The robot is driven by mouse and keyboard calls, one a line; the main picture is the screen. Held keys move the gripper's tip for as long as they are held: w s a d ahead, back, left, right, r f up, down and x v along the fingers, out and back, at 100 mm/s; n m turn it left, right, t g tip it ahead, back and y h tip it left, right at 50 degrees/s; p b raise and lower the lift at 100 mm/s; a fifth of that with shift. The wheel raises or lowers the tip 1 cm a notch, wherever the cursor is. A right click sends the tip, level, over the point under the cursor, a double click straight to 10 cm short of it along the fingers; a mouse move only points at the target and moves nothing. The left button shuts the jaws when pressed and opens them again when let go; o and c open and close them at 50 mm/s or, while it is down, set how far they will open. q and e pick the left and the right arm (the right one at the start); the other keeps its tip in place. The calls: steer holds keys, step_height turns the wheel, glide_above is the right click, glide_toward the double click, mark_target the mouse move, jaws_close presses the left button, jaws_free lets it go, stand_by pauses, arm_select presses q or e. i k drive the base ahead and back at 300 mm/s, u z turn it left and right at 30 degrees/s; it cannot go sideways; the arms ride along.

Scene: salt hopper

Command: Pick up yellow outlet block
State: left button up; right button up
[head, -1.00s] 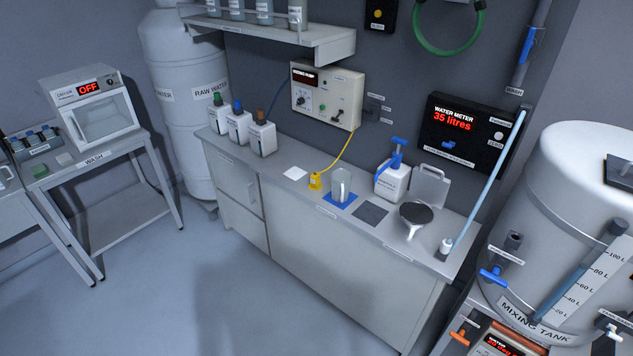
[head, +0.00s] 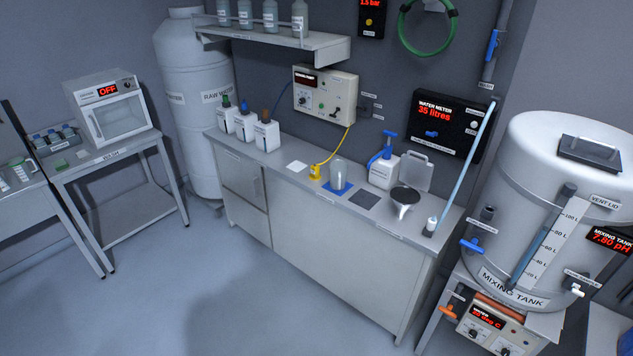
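The yellow outlet block (head: 315,172) stands on the grey counter (head: 262,160) in the head view. A yellow cable (head: 342,148) runs from it up to the dosing pump box (head: 324,95) on the wall. A clear beaker (head: 338,173) on a blue mat (head: 334,189) stands just to its right. A white card (head: 297,167) lies just to its left. Neither of my grippers shows in this view.
A white jug with a blue pump (head: 384,168), a dark mat (head: 364,200), a funnel (head: 404,200) and a pale blue rod (head: 466,165) occupy the counter's right part. Several bottles (head: 266,134) stand at its left end. The mixing tank (head: 550,200) is at right. Floor before the counter is clear.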

mark_target(315, 169)
steer(key=u, duration=0.55)
steer(key=i, duration=0.6)
steer(key=u, duration=0.5)
steer(key=i, duration=0.85)
